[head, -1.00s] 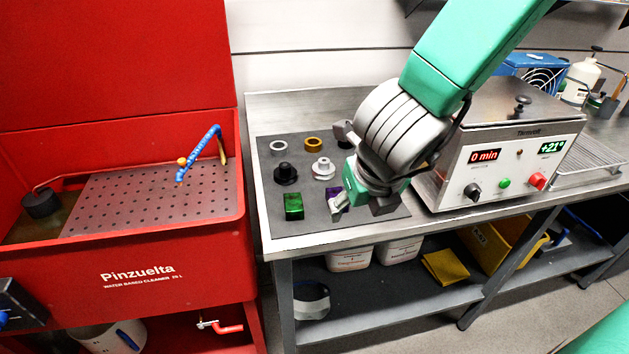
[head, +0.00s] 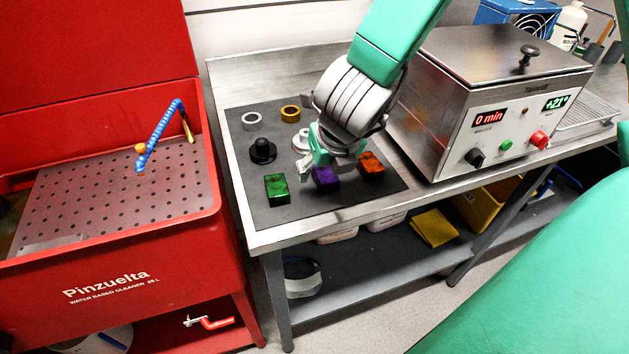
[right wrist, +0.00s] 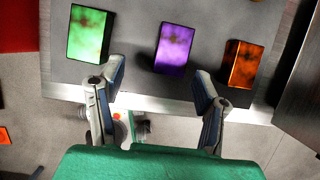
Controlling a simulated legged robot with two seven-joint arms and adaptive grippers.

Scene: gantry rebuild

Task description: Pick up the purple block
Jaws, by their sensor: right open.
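The purple block (head: 325,179) lies on the dark mat (head: 290,215) on the steel bench, between a green block and an orange block. It also shows in the right wrist view (right wrist: 173,47), ahead of the fingertips and between their lines. My left gripper is not in view.
The green block (head: 277,189) and the orange block (head: 371,166) flank the purple one. A black part (head: 262,150), a white part and two rings stand further back. A steel heated tank (head: 500,110) is at right. A red parts washer (head: 110,240) is at left.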

